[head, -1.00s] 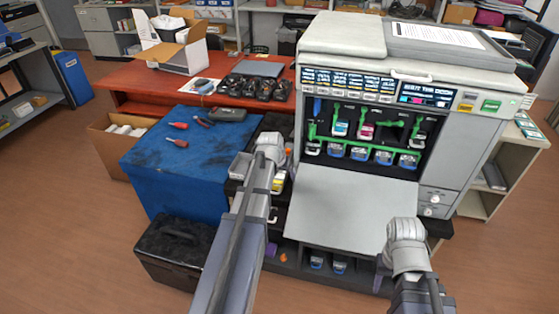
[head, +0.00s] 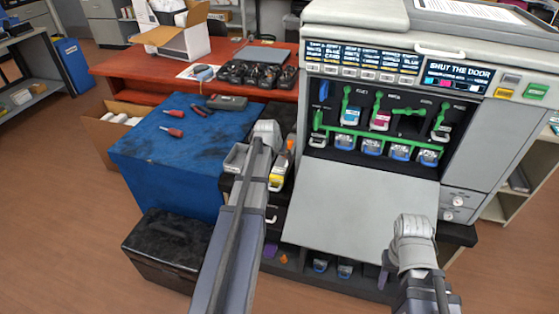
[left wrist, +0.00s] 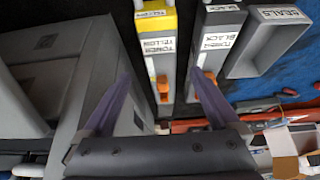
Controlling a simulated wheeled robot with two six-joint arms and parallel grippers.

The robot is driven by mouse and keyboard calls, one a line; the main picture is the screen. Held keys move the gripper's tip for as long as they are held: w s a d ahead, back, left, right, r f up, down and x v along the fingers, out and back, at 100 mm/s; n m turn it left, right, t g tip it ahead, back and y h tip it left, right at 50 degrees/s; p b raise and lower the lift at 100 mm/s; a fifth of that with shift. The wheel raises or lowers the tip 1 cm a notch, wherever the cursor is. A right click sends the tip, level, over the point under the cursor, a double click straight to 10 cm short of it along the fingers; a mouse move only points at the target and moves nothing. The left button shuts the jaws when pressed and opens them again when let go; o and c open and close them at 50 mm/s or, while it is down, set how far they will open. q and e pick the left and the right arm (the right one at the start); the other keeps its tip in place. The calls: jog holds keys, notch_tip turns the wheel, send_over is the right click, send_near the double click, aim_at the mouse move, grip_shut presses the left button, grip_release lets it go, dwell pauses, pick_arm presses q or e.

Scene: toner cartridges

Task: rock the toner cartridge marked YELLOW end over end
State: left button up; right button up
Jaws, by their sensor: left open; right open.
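The toner cartridge marked YELLOW (left wrist: 160,45) stands out in the left wrist view, with a yellow top, a white label and an orange tab. In the head view a yellow part of it (head: 276,181) shows beside my left arm. My left gripper (left wrist: 161,85) is open, its two purple fingers on either side of the yellow cartridge in the picture; I cannot tell whether they touch it. A cartridge marked BLACK (left wrist: 218,45) stands just right of it. My right gripper (head: 412,232) is at the lower right, in front of the copier's lowered door; its fingers are mostly hidden.
A grey bin marked SEALS (left wrist: 268,40) is beside the black cartridge. The copier (head: 330,90) has its grey door (head: 350,205) down, with cartridge slots and green levers exposed; its display reads SHUT THE DOOR. A blue-covered table (head: 160,165) with tools stands left.

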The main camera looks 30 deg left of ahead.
aim_at(281, 165)
pick_arm(q)
jog(key=shift+w+f, duration=0.15)
jog(key=shift+f, duration=0.05)
jog(key=shift+f, duration=0.1)
jog(key=b+x, duration=0.8)
jog(key=x, duration=0.1)
jog(key=shift+w+f+b, duration=0.2)
jog(key=shift+f+b, duration=0.1)
jog(key=shift+b, duration=0.1)
grip_shut()
dwell(0.6)
jog(key=shift+r, duration=0.1)
dwell(0.7)
